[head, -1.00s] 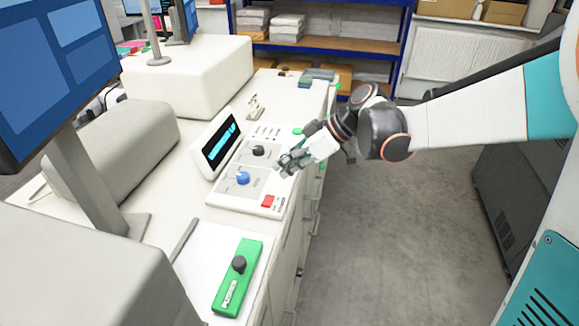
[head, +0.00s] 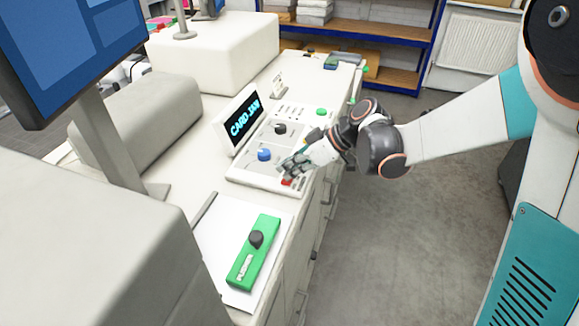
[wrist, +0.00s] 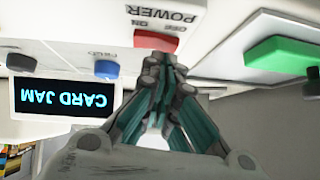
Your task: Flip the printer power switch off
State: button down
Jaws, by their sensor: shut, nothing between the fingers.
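The printer control panel (head: 241,175) lies on the counter, with a small screen (head: 243,119) reading "CARD JAM". The red power switch (head: 288,182) sits at its near right corner, partly covered by my gripper in the head view. In the wrist view the red switch (wrist: 154,40) shows beside the upside-down labels POWER, ON and OFF. My gripper (head: 284,170) is shut and empty, its fingertips at or just over the switch. In the wrist view the fingertips (wrist: 165,62) overlap the switch's edge; I cannot tell whether they touch it.
A blue knob (head: 264,155), a dark knob (head: 280,129) and a green button (head: 321,112) are on the panel. A green device (head: 253,252) with a black knob lies on a white sheet nearer me. Open floor (head: 385,240) is to the right.

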jog(key=shift+s+f+b, duration=0.2)
jog(key=shift+f+b, duration=0.2)
jog(key=shift+w, duration=0.1)
jog(key=shift+w+d+r, duration=0.15)
jog(key=shift+w+d, duration=0.05)
jog(key=shift+w, duration=0.5)
